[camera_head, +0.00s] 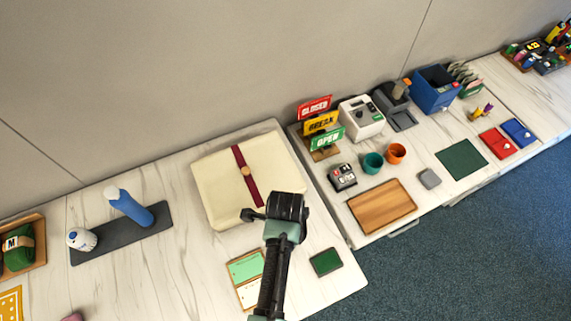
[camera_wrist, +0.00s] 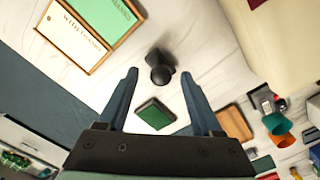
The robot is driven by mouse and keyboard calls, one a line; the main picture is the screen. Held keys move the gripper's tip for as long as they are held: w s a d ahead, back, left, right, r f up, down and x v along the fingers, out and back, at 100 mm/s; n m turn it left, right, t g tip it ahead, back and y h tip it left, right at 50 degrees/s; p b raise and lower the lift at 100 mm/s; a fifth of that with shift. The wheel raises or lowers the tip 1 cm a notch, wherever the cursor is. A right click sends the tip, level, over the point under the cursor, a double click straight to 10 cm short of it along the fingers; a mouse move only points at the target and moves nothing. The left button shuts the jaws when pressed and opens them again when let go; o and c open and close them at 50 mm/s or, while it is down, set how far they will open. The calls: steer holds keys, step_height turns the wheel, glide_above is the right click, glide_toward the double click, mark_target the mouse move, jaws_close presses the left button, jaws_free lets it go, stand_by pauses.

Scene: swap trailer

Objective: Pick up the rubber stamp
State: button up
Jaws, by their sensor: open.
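The rubber stamp (camera_wrist: 160,70) is a small black piece with a rounded knob, standing on the white marbled counter. In the wrist view it lies between my two fingertips, a little ahead of them. My gripper (camera_wrist: 159,75) is open and empty, pointing down over the stamp, with no visible contact. In the head view my gripper (camera_head: 275,212) and arm cover the spot, and I cannot make out the stamp there.
A dark green pad (camera_head: 326,262) lies near the stamp. A wooden tray with green and white cards (camera_head: 245,270) lies to the left. A large cream case (camera_head: 215,185) with a red strap is behind. Signs (camera_head: 322,124) and cups stand on the counter at right.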

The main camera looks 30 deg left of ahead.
steer(key=shift+f, duration=1.05)
jaws_close()
